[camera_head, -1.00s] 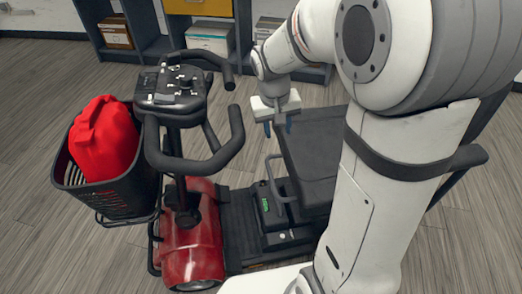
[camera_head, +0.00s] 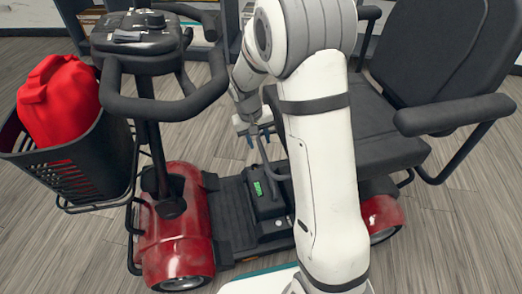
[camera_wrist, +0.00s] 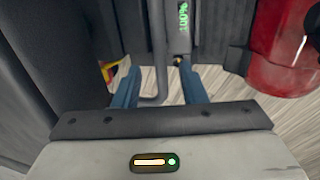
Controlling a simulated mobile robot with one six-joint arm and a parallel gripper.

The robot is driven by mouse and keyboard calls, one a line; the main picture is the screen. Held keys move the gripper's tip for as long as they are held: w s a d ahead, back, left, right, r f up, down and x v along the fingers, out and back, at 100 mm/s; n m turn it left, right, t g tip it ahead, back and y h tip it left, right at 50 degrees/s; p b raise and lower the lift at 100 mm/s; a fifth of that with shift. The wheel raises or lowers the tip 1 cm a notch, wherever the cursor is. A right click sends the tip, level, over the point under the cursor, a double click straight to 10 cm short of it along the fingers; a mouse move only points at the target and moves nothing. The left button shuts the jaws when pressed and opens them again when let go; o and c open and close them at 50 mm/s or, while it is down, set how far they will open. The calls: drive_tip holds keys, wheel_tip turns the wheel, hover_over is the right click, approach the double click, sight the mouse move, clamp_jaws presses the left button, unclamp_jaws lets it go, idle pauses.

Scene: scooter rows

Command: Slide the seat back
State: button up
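The scooter's black seat (camera_head: 375,130) is at the right in the head view, with its backrest (camera_head: 440,50) behind. My arm hides the seat's left part. A grey bar handle (camera_head: 265,158) rises by the battery box (camera_head: 266,196), left of the seat. My gripper (camera_head: 259,137) is at the upper part of this bar. In the wrist view, its blue fingers (camera_wrist: 158,86) are apart, and the bar (camera_wrist: 156,45) shows between them in the picture. I cannot tell whether either finger touches it. A dark surface, probably the seat, fills the wrist view's left side.
The handlebar (camera_head: 165,105) and a basket (camera_head: 75,165) holding a red object (camera_head: 58,100) stand at the left. An armrest (camera_head: 455,114) juts out at the right. Shelves are behind. Wooden floor (camera_head: 450,240) is open at the lower right.

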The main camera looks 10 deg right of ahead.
sight(262, 150)
drive_tip(key=f, duration=0.1)
drive_tip(key=f+b, duration=0.1)
drive_tip(key=f, duration=0.2)
drive_tip(key=shift+d, duration=0.35)
drive_tip(key=shift+c, duration=0.6)
clamp_jaws()
